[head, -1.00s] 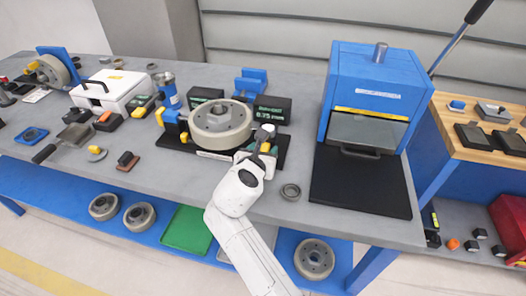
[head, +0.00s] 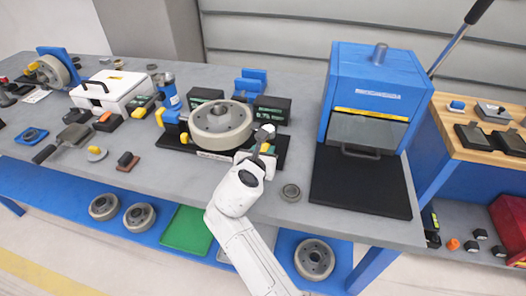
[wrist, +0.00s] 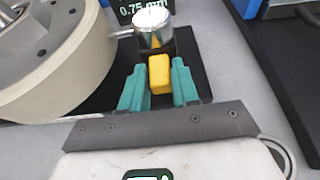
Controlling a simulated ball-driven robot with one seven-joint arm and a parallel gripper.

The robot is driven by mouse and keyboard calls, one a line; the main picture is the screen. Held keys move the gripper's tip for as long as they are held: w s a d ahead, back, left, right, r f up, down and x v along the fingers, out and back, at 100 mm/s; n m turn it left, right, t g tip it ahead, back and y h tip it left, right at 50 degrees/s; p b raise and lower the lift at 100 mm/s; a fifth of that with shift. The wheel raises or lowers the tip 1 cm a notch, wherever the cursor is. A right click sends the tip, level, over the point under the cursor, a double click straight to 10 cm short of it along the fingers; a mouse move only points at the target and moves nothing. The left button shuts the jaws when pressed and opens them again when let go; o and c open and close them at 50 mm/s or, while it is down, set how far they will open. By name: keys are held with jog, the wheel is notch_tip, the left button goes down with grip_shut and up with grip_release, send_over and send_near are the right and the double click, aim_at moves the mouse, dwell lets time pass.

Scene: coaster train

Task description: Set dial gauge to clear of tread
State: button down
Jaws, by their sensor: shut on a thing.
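The dial gauge (head: 265,131), with a round silver head, stands at the right end of a black base plate (head: 281,158), beside the grey wheel (head: 222,122). In the wrist view the gauge (wrist: 152,24) is just ahead of my gripper (wrist: 159,80). Its yellow grip block (wrist: 159,74) sits between my teal fingers, which are shut on it. In the head view my gripper (head: 264,150) is at the wheel's right front side. The wheel (wrist: 52,50) fills the left of the wrist view. A narrow gap shows between the gauge head and the wheel; whether the gauge's tip touches the tread is unclear.
A dark display (head: 273,109) behind the gauge reads 0.75 mm. A blue cabinet (head: 371,85) with a black mat (head: 358,185) stands at the right. A white case (head: 108,88) stands at the left.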

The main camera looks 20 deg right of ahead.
jog(key=shift+s+d+r+p, duration=0.25)
jog(key=shift+d+p, duration=0.3)
jog(key=shift+p, duration=0.3)
jog(key=shift+s+d+f+p, duration=0.1)
jog(key=shift+s+d+p, duration=0.4)
jog(key=shift+d+p, duration=0.3)
jog(key=shift+s+d+f, duration=0.1)
jog(key=shift+d+f, duration=0.05)
jog(key=shift+f, duration=0.05)
jog(key=c, duration=0.9)
grip_release()
jog(key=shift+d, duration=0.1)
jog(key=v, duration=1.1)
